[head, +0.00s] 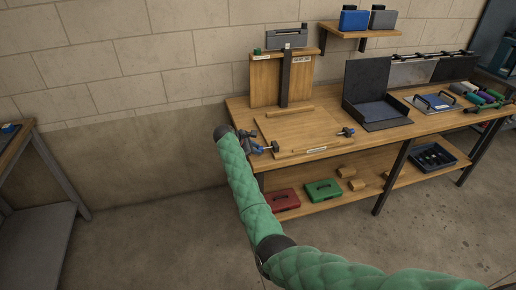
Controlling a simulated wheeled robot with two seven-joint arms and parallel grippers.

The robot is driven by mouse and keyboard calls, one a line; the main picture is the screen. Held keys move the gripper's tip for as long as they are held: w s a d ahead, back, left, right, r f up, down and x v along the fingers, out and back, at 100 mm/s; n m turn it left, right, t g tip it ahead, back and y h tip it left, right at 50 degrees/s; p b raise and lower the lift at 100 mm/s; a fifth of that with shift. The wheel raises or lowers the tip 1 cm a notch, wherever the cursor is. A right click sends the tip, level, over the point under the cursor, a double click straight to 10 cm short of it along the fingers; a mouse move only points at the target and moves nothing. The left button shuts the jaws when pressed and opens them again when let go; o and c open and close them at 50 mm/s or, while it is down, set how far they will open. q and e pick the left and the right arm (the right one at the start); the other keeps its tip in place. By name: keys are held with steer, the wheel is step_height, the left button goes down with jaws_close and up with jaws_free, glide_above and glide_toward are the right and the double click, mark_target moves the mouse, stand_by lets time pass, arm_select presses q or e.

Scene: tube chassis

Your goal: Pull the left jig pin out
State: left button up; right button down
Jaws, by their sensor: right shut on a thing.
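The wooden jig board (298,127) lies flat on the workbench, with a strip along its front edge. My right gripper (254,142) is at the board's left front side, at the end of my green padded arm. It is shut on a small dark and blue piece, which looks like the left jig pin (259,149). The gripper and arm partly hide this pin, so I cannot tell whether it still sits in the jig. The right jig pin (346,131), dark with blue, is at the board's right side. My left gripper is not in view.
An upright wooden stand (265,82) with a grey device (287,39) on top is behind the board. An open dark box (378,108) stands to the right. Red (284,200) and green (323,190) cases lie on the lower shelf. Floor to the left is clear.

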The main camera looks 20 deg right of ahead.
steer(key=c, duration=1.2)
jaws_free()
steer(key=shift+a, duration=0.3)
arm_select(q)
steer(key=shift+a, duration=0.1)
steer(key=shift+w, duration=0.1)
arm_select(e)
steer(key=shift+s+a+r, duration=0.1)
steer(key=shift+a+r, duration=0.05)
steer(key=shift+r, duration=0.05)
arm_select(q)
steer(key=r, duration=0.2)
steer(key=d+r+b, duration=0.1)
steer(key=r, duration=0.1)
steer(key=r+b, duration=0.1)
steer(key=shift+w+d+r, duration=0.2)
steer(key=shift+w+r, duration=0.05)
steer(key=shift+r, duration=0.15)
arm_select(e)
steer(key=v, duration=0.7)
steer(key=shift+a, duration=0.1)
